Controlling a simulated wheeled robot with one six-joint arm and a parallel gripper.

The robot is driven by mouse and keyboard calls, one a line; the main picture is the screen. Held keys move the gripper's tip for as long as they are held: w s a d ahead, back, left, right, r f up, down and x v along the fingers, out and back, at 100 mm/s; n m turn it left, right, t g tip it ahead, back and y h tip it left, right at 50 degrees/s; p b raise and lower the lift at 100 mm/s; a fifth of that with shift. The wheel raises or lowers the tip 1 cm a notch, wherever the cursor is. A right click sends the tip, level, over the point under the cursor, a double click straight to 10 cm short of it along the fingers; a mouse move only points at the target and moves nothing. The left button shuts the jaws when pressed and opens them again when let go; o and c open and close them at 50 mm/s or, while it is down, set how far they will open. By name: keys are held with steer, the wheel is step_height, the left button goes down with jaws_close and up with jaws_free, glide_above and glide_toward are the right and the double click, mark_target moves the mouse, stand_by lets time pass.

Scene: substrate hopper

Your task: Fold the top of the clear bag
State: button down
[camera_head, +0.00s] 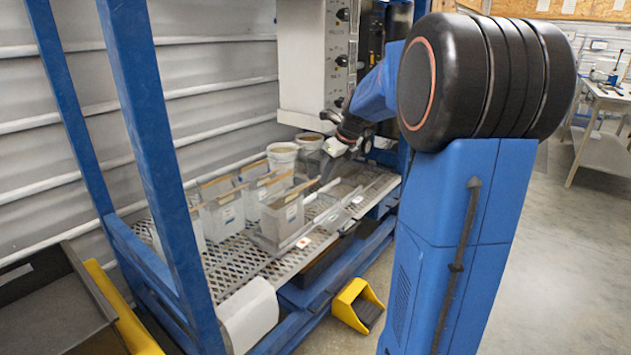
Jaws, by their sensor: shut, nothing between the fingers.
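Several clear bags with grey contents stand upright on a perforated metal shelf (232,268). Tan strips show along some bag tops. I cannot tell which bag the task means, or whether any top is folded.
Blue frame posts (150,140) rise at the left. A yellow foot pedal (357,304) lies on the floor. Open floor (570,270) is at the right.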

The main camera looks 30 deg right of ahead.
steer(key=w+a+f, duration=0.2)
steer(key=w+f, duration=0.3)
steer(key=w, duration=0.1)
steer(key=shift+a+f, duration=0.15)
steer(key=shift+f, duration=0.1)
steer(key=shift+w+r, duration=0.1)
steer(key=shift+w, duration=0.1)
stand_by(0.4)
